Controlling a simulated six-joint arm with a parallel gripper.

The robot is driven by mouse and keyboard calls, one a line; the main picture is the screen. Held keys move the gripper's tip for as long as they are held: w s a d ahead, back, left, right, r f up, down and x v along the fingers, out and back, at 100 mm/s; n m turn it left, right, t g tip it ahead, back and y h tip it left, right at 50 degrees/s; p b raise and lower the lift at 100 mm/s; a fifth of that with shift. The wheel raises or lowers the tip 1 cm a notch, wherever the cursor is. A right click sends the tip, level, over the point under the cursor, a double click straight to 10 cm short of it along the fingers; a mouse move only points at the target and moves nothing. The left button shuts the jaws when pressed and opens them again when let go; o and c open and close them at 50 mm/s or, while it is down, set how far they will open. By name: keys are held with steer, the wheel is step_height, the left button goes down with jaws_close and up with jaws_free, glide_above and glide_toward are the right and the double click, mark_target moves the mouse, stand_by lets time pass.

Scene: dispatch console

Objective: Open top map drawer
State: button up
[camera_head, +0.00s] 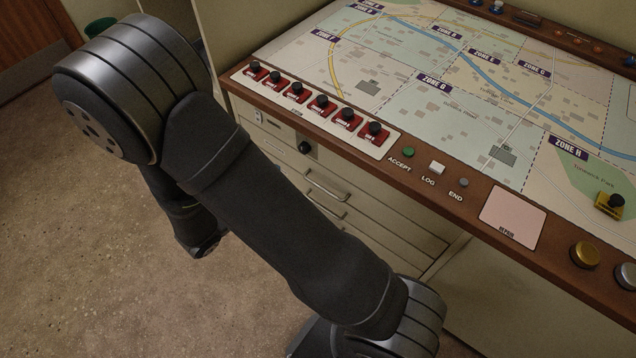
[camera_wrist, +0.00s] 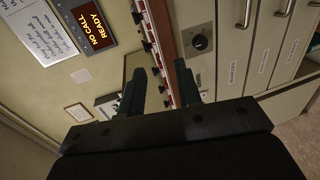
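The top map drawer sits in the pale cabinet under the desk; its metal handle (camera_head: 326,187) shows in the head view, and its front looks flush and shut. The left part of the drawers is hidden behind my arm. In the wrist view, turned sideways, the labelled drawer front (camera_wrist: 236,62) is right of centre, with part of its handle (camera_wrist: 247,12) at the upper edge. My gripper (camera_wrist: 160,68) has its two dark fingers apart with nothing between them. It points toward the desk edge, left of the drawer front and not touching it. The fingers are not discernible in the head view.
A black knob (camera_head: 304,147) is on the panel above the drawers; it also shows in the wrist view (camera_wrist: 200,43). Red switches (camera_head: 320,104) line the desk's overhanging wooden edge (camera_head: 450,190). More drawers lie below. Open floor (camera_head: 90,250) is at left.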

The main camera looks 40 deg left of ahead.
step_height(320, 180, down, 21)
steer(key=x, duration=1.7)
steer(key=shift+w, duration=0.25)
steer(key=shift+f, duration=0.15)
steer(key=shift+c, duration=0.4)
jaws_close()
